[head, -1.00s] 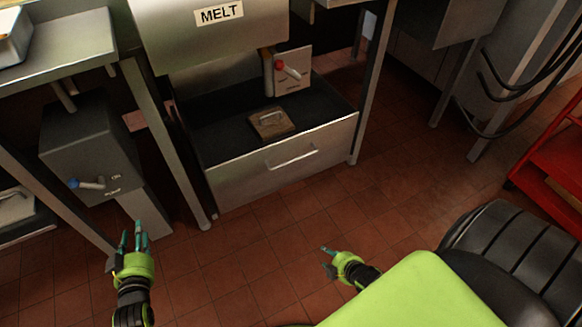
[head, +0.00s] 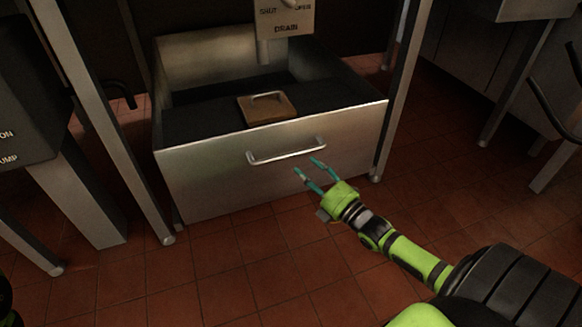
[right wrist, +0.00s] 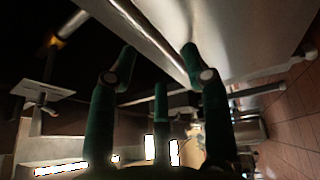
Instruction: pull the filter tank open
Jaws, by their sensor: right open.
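The filter tank (head: 215,185) is a steel, drawer-like bin on the floor under the fryer stand, with a dark interior. Its front panel carries a horizontal bar handle (head: 287,157). My right gripper (head: 308,167) is open and empty, its teal fingertips just below the right part of the handle in the head view. In the right wrist view the spread fingers (right wrist: 159,60) show close to a long metal edge or bar; I cannot tell whether they touch it. My left gripper is not in view.
A brown block with a metal handle (head: 266,107) sits in the tank. Metal legs (head: 110,130) stand at both sides. The tiled floor (head: 230,265) before the tank is clear.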

